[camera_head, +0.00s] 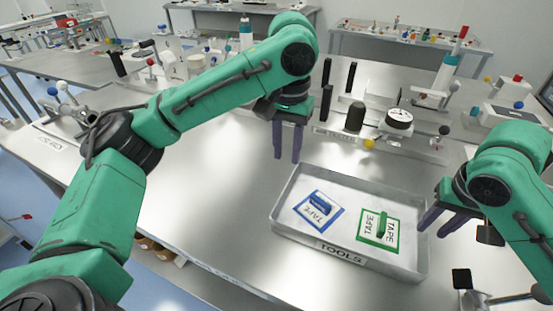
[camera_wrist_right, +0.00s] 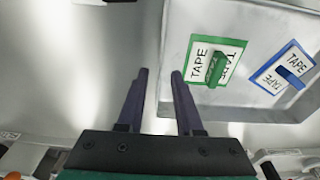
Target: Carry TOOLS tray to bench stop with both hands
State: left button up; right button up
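The grey metal TOOLS tray (camera_head: 300,240) lies on the bench, its label (camera_head: 341,254) on the front wall. Inside are a blue-bordered tape card (camera_head: 318,211) with a blue piece and a green-bordered tape card (camera_head: 378,230) with a green piece. My left gripper (camera_head: 287,156) is open and empty above the bench, beyond the tray's back left corner, fingers pointing down. My right gripper (camera_head: 431,225) is at the tray's right side. In the right wrist view my right gripper (camera_wrist_right: 161,75) is open, with the tray wall (camera_wrist_right: 172,40) close to one finger; I cannot tell whether they touch.
The bench surface (camera_head: 215,190) is clear left of the tray. Behind the tray stand a dark cylinder (camera_head: 354,117), a dial gauge (camera_head: 399,119) and black posts (camera_head: 325,102). A metal fixture (camera_head: 470,292) stands at the front right. Other benches are further back.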

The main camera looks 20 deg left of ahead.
notch_tip(320, 180, up, 8)
jog(key=s, duration=0.1)
dwell(0.4)
